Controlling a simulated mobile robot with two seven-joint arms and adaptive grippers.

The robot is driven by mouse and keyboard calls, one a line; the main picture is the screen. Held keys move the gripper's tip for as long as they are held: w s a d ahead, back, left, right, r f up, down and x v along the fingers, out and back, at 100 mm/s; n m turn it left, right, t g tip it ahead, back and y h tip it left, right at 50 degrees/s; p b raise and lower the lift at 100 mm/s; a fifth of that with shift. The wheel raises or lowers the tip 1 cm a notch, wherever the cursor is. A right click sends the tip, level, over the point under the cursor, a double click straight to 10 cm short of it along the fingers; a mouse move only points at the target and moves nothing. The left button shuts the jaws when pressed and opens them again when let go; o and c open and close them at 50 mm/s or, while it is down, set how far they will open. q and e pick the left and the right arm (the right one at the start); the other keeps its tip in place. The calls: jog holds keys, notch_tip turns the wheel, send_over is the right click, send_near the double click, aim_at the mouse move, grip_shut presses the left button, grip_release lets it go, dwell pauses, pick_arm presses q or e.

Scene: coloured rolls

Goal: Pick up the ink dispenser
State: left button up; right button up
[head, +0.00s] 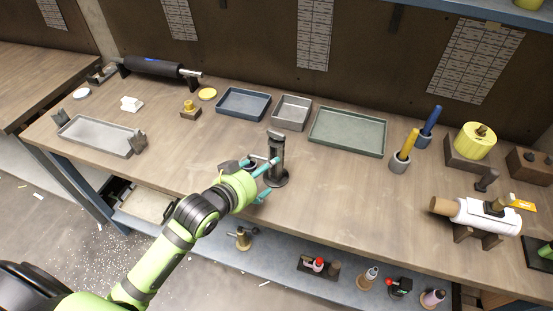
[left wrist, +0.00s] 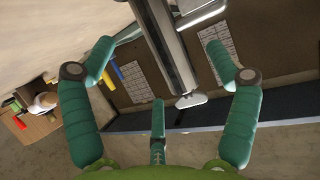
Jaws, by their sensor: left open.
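The ink dispenser (head: 277,155) looks like a dark upright cylinder on a round base, standing near the front edge of the table in the head view. My left gripper (head: 264,181) is open and reaches it from the lower left, with its teal fingers close to the lower body. In the left wrist view the dispenser's grey metallic column (left wrist: 165,42) runs between the spread fingers of the left gripper (left wrist: 160,55). I cannot tell whether any finger touches it. My right gripper is not in view.
A blue tray (head: 221,104), a grey tray (head: 307,124) and a green tray (head: 313,131) lie behind the dispenser. Blue and yellow handles (head: 408,144) stand in cups to the right. A white roll (head: 477,215) rests further right. The table is clear just right of the dispenser.

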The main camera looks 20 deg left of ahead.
pick_arm(q)
jog(key=p, duration=0.2)
send_over(277, 180)
jog(key=shift+w+a+f, duration=0.15)
jog(key=shift+w+f, duration=0.15)
jog(key=shift+f, duration=0.25)
jog(key=shift+w+f, duration=0.3)
jog(key=shift+w, duration=0.25)
jog(key=c, duration=1.5)
